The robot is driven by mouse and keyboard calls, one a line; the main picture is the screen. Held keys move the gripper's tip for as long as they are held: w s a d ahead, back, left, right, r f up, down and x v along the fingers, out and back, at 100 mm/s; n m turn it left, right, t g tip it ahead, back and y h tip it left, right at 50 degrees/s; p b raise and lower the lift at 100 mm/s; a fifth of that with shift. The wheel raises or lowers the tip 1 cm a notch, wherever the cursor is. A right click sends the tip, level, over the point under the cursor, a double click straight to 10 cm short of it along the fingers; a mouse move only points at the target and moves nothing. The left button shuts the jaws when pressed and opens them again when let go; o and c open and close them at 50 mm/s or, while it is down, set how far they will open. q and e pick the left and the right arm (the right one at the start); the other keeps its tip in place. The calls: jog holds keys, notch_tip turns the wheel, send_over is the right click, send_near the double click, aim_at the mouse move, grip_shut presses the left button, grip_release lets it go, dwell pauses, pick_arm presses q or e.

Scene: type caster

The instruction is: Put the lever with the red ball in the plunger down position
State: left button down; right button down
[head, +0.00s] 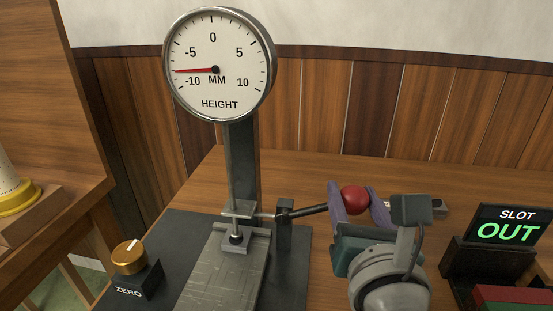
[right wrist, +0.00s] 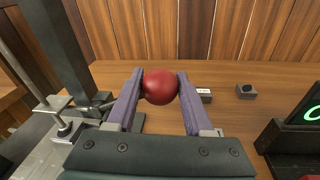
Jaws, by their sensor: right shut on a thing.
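The red ball (head: 354,200) is on the end of a dark lever (head: 312,209), which runs from a pivot post beside the gauge stand and tilts slightly up toward the ball. My right gripper (head: 355,207) has its purple fingers on either side of the ball, shut on it. In the right wrist view the ball (right wrist: 160,87) sits between the two fingertips. The plunger (head: 236,237) is at the foot of the gauge column, above the metal plate (head: 225,268). The height dial (head: 217,65) has its red needle pointing left, near -10. My left gripper is not in view.
A brass ZERO knob (head: 129,257) stands at the lower left. A SLOT display (head: 510,226) reading OUT stands at the right, with a red and green item below it. Small grey blocks (right wrist: 246,91) lie on the wooden table behind my right gripper.

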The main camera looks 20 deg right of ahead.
jog(key=shift+r, duration=0.1)
dwell(0.3)
jog(key=shift+c, duration=1.5)
grip_release()
jog(key=shift+a, duration=0.1)
jog(key=v, duration=0.9)
jog(key=shift+s+a, duration=0.15)
jog(key=shift+s, duration=0.2)
jog(key=shift+r, duration=0.1)
